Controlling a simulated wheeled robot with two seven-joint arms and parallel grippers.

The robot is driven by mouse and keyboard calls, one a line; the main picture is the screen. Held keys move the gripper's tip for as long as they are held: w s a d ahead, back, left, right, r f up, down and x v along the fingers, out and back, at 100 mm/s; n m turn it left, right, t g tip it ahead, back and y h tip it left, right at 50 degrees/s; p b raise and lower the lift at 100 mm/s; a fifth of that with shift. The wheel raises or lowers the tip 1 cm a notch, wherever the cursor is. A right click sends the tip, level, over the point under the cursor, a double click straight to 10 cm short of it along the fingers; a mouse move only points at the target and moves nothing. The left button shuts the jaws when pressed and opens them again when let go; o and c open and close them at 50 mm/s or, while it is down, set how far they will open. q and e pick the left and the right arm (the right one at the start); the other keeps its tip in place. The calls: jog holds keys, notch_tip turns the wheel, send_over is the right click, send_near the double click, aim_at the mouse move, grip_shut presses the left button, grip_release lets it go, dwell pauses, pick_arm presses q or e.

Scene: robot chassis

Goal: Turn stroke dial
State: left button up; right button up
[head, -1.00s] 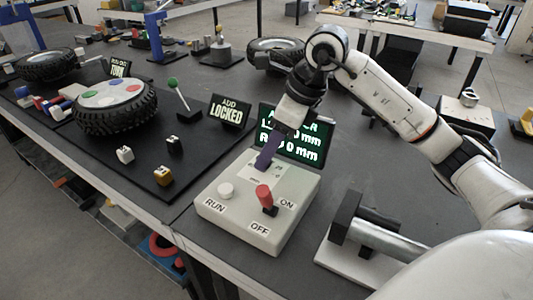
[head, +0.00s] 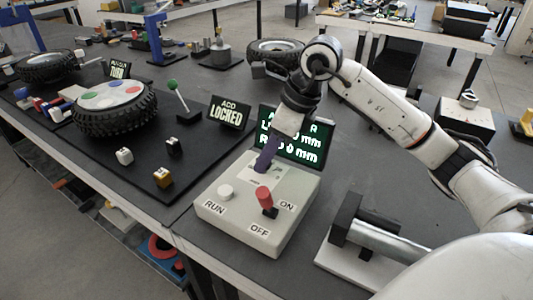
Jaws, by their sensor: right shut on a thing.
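A pale grey control box (head: 222,214) stands at the table's front edge in the head view. It has a white RUN button (head: 226,192) and a red lever (head: 264,195) between the ON and OFF labels. My right gripper (head: 266,160) points down at the back of the box, over a pale plate. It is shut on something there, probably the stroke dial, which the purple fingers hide. My left gripper is not in view.

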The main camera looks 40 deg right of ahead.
jog(key=n, duration=0.2)
jog(key=n+g+y, duration=0.1)
jog(key=n, duration=0.1)
jog(key=shift+w+d+r+p, duration=0.1)
jog(key=shift+w+d+p, duration=0.05)
jog(key=shift+p, duration=0.15)
jog(key=shift+w+n+g+y+p, duration=0.1)
jog(key=shift+n+g+y+p, duration=0.25)
jog(key=shift+n, duration=0.75)
jog(key=shift+w+n+g+y+p, duration=0.1)
jog(key=shift+n+g, duration=0.45)
jog(key=shift+n, duration=0.55)
jog(key=o, duration=1.1)
jog(key=shift+s, duration=0.1)
jog(key=shift+c, duration=0.2)
jog(key=v, duration=1)
jog(key=shift+p, duration=0.3)
